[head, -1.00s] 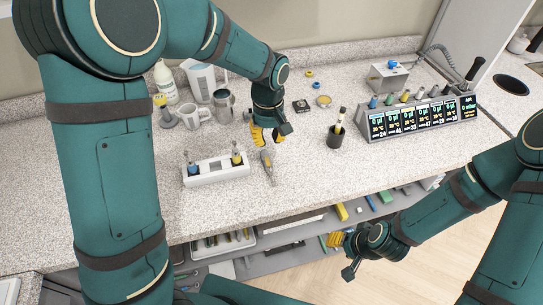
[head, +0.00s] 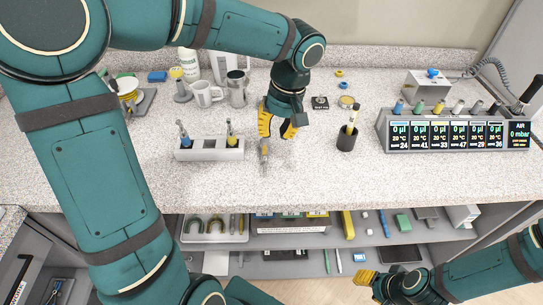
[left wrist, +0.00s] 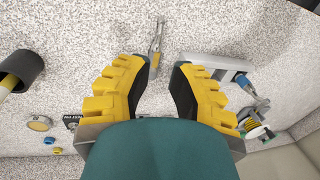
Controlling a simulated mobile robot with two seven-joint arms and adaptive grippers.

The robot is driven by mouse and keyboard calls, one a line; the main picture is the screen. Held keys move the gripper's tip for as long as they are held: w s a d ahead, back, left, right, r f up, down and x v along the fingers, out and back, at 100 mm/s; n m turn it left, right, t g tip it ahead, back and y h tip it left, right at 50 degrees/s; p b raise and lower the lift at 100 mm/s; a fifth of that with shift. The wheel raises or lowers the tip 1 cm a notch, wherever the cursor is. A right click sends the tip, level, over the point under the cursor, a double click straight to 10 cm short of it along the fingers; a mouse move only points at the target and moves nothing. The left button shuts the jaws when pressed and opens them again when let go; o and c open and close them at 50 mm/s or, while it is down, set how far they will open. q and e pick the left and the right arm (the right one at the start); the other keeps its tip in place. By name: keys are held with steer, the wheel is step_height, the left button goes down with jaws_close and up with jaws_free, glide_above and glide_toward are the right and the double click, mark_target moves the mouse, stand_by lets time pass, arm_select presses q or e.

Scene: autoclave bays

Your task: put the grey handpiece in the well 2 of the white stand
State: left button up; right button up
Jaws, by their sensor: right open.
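The grey handpiece (head: 264,152) lies on the speckled counter just right of the white stand (head: 208,155). In the left wrist view the handpiece (left wrist: 156,42) shows ahead of the fingertips, in line with the gap between them. The stand holds a blue-marked upright piece (head: 184,138) at its left end and a yellow-marked one (head: 231,137) at its right end. Its middle looks empty; well numbers cannot be read. My left gripper (head: 277,128) is open and empty above the counter, behind the handpiece. My right gripper (head: 366,278) is low at the front, away from the counter top.
A row of displays (head: 455,136) is further right. A white mug (head: 206,95) and steel cup (head: 237,90) stand behind the stand. The counter front is clear.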

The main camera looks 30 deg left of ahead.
arm_select(q)
steer(key=b, duration=0.2)
glide_above(265, 166)
steer(key=d, duration=0.1)
step_height(265, 166, down, 8)
steer(key=shift+w+f, duration=0.1)
steer(key=shift+w, duration=0.05)
steer(key=f, duration=0.2)
steer(key=a+f+b, duration=0.1)
steer(key=f, duration=0.1)
steer(key=shift+f, duration=0.4)
jaws_close()
